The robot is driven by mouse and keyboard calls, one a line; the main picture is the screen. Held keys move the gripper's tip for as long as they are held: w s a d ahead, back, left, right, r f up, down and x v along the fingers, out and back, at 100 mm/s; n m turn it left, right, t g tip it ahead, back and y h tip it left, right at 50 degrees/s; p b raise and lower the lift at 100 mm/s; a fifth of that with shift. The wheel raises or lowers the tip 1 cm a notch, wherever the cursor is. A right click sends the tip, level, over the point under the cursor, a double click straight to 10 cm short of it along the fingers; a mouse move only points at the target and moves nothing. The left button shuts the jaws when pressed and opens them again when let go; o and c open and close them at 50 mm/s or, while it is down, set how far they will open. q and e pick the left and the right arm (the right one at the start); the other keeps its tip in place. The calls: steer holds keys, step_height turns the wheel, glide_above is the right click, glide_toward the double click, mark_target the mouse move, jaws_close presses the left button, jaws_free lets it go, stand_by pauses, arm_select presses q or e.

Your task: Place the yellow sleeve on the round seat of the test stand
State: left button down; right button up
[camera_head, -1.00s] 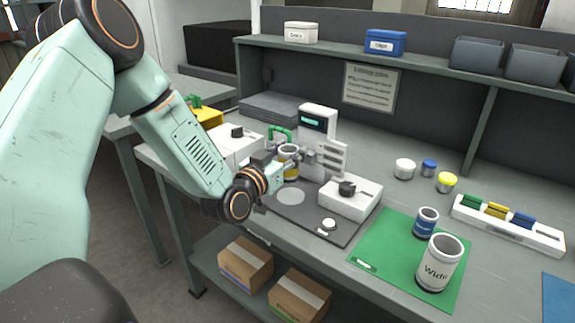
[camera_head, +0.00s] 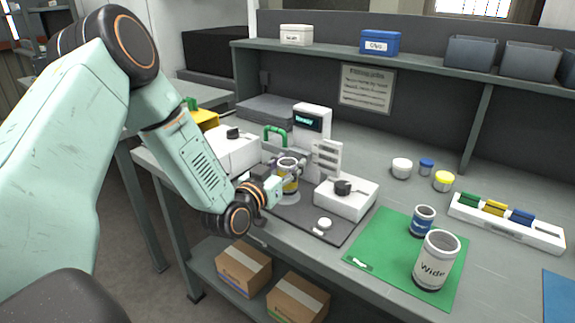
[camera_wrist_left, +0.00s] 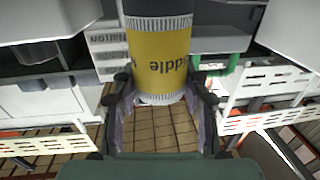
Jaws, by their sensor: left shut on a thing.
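The yellow sleeve (camera_head: 289,181), a cylinder with a yellow band and pale ends, is upright in my left gripper (camera_head: 277,186). In the left wrist view the gripper (camera_wrist_left: 165,110) is shut around the sleeve (camera_wrist_left: 160,45), whose band shows part of a word ending in "iddle". The test stand (camera_head: 312,125) has a white column with a green display and a dark base plate. The sleeve is over the pale round seat (camera_head: 286,199) on that plate and hides most of it. I cannot tell whether the sleeve touches the seat. My right gripper is out of view.
A white box with a black knob (camera_head: 347,195) stands right of the seat. A green mat (camera_head: 380,250) holds a blue-banded sleeve (camera_head: 423,221) and a larger "Wide" sleeve (camera_head: 436,260). Small caps (camera_head: 402,168) and a white rack (camera_head: 505,223) lie further right.

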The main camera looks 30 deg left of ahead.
arm_select(q)
steer(key=c, duration=0.9)
jaws_free()
steer(key=shift+s+a, duration=0.2)
steer(key=shift+a, duration=0.05)
steer(key=shift+o, duration=1)
steer(key=shift+w+d, duration=0.1)
steer(key=shift+d, duration=0.1)
steer(key=shift+a+r, duration=0.1)
steer(key=shift+r, duration=0.05)
steer(key=shift+r+p, duration=0.45)
steer(key=shift+p, duration=0.1)
steer(key=s+p, duration=0.4)
steer(key=s, duration=0.8)
steer(key=shift+d, duration=0.25)
